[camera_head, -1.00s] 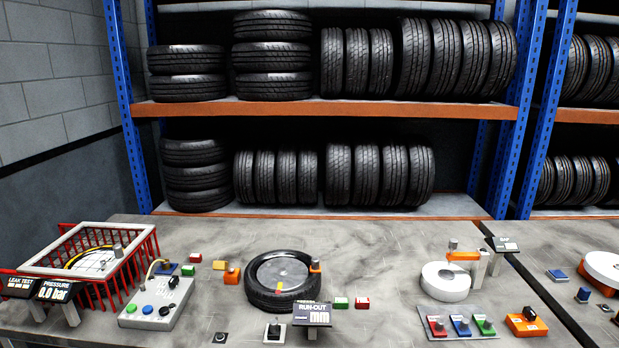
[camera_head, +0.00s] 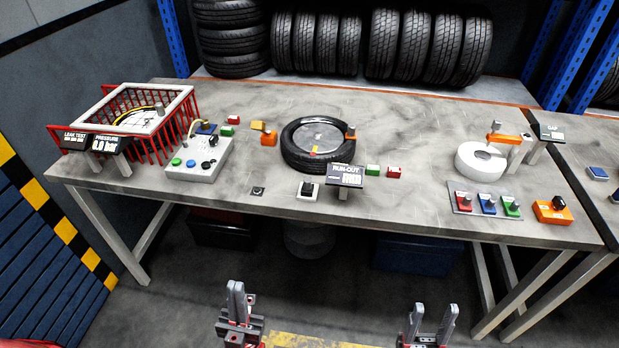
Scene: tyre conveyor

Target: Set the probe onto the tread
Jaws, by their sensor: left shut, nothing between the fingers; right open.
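The tyre (camera_head: 291,151) lies flat on the workbench at the run-out station, with a grey disc and a small coloured mark inside it. A small orange piece with a dark top (camera_head: 351,133) is at the tyre's right edge; it may be the probe, but I cannot tell whether it touches the tread. The RUN-OUT display (camera_head: 345,175) stands in front of the tyre. My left gripper (camera_head: 236,287) is shut and empty, low in front of the bench. My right gripper (camera_head: 433,312) is open and empty, further right, also in front of the bench and away from the tyre.
Floor space lies before the bench.

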